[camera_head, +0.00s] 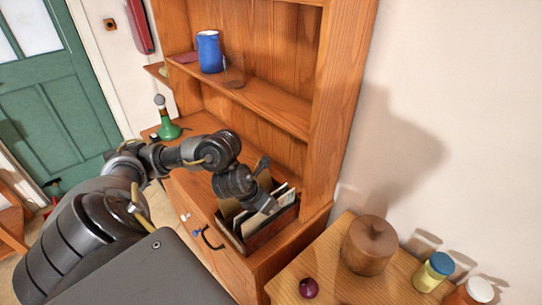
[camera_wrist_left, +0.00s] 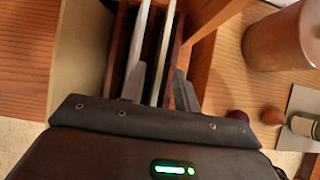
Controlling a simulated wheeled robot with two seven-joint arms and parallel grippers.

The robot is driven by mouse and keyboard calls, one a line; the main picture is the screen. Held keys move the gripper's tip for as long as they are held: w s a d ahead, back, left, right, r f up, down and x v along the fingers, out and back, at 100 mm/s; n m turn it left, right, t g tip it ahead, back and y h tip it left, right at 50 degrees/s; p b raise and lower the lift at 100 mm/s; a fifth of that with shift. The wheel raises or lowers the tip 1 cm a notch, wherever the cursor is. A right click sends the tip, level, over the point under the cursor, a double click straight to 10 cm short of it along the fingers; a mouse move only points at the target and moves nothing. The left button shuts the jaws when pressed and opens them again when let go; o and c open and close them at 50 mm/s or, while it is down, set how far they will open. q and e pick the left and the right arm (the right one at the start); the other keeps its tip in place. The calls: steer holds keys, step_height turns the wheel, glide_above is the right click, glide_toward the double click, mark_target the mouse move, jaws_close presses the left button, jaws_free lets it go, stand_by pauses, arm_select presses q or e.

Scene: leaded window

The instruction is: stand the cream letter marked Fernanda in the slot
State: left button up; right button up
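A wooden letter rack (camera_head: 262,238) holds several upright letters on the cabinet top. A pale letter (camera_head: 282,190) shows at its right end, and a tan one (camera_head: 229,208) at its left. No name is readable, so I cannot tell which is marked Fernanda. My left gripper (camera_head: 268,207) reaches down over the rack. In the left wrist view, its fingers (camera_wrist_left: 159,90) are apart, with the upper edge of a white letter (camera_wrist_left: 162,45) between them. Another pale letter (camera_wrist_left: 139,42) stands by the left finger. A broad tan surface (camera_wrist_left: 83,60) lies further left. My right gripper is out of view.
A tall cabinet post (camera_head: 338,110) rises just right of the rack. A blue mug (camera_head: 209,52) stands on the shelf above, and a green lamp-like object (camera_head: 168,130) behind my arm. A side table holds a wooden pot (camera_head: 369,246), a dark red ball (camera_head: 308,288) and jars (camera_head: 434,272).

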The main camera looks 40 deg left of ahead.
arm_select(q)
steer(key=p+v, duration=0.5)
steer(key=v, duration=0.2)
steer(key=shift+r, duration=0.25)
steer(key=shift+s+r+p, duration=0.35)
steer(key=shift+p, duration=0.4)
steer(key=shift+s+a+r+p, duration=0.1)
steer(key=shift+s+r+p, duration=0.25)
steer(key=shift+p, duration=0.4)
